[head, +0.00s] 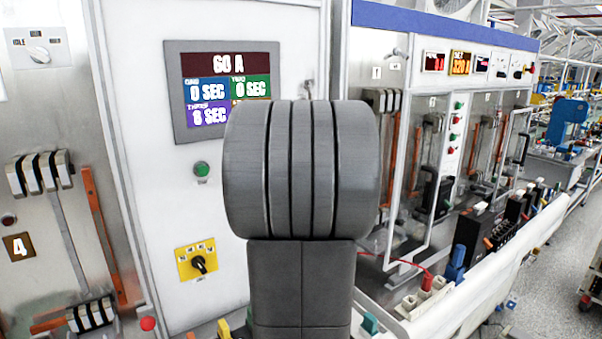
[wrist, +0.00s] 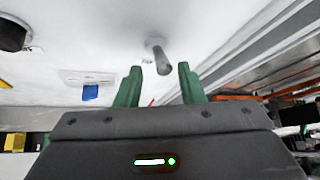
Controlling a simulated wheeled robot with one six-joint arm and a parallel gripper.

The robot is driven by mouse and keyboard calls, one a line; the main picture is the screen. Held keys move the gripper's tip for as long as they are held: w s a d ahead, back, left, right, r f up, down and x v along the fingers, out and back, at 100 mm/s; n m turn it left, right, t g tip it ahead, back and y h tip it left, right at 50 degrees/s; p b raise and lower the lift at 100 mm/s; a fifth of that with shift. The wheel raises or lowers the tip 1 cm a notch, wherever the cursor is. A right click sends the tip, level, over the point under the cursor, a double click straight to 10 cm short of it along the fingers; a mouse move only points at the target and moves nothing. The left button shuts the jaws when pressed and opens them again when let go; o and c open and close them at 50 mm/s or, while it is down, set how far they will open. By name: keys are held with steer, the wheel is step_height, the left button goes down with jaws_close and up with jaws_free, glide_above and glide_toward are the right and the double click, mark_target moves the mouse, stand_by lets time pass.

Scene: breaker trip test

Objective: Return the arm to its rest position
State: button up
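My gripper (wrist: 160,72) shows in the wrist view as two green fingers standing apart, with nothing held between them. A dark grey cylindrical stub (wrist: 161,60) on a white panel (wrist: 115,45) lies beyond the gap between the fingertips. I cannot tell whether they touch it, but they look apart from it. In the head view my own grey arm fills the middle and hides the gripper and part of the test cabinet.
The white cabinet (head: 140,130) carries a display (head: 221,90) reading 60 A, a green button (head: 202,169) and a black knob on a yellow plate (head: 197,264). Breakers (head: 40,172) stand at left. Glass-doored bays (head: 440,170) and a cluttered bench stand right. Floor (head: 560,290) is open at far right.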

steer(key=shift+s+d+f+m+t+y+b, duration=0.1)
steer(key=shift+f+m+t+y+b, duration=0.2)
steer(key=shift+f+t+y+b, duration=0.8)
steer(key=t+b, duration=0.1)
steer(key=b, duration=0.1)
steer(key=f+t+b, duration=0.1)
steer(key=t+b, duration=0.1)
steer(key=shift+f+b, duration=0.1)
steer(key=shift+b, duration=0.2)
steer(key=shift+m, duration=0.3)
steer(key=shift+a, duration=0.2)
